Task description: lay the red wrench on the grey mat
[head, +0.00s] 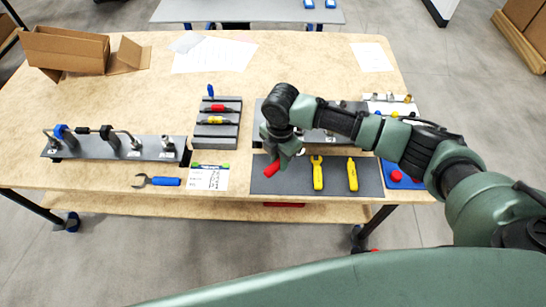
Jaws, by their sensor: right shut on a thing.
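The grey mat (334,185) lies at the front right of the table. My right gripper (275,160) is over the mat's left part, pointing down, shut on the red wrench (272,168). Only the red handle shows below the gripper; the rest of the wrench is hidden. I cannot tell whether the handle touches the mat. Two yellow tools, a yellow wrench (317,173) and another yellow-handled tool (352,174), lie on the mat to the right of the gripper. My left gripper is not in view.
A blue-handled wrench (158,181) and a printed card (209,177) lie left of the mat. A grey tool rack (218,132) stands behind the card. A fixture plate (90,149) is at the left. A blue mat (408,182) with a red object is at the right.

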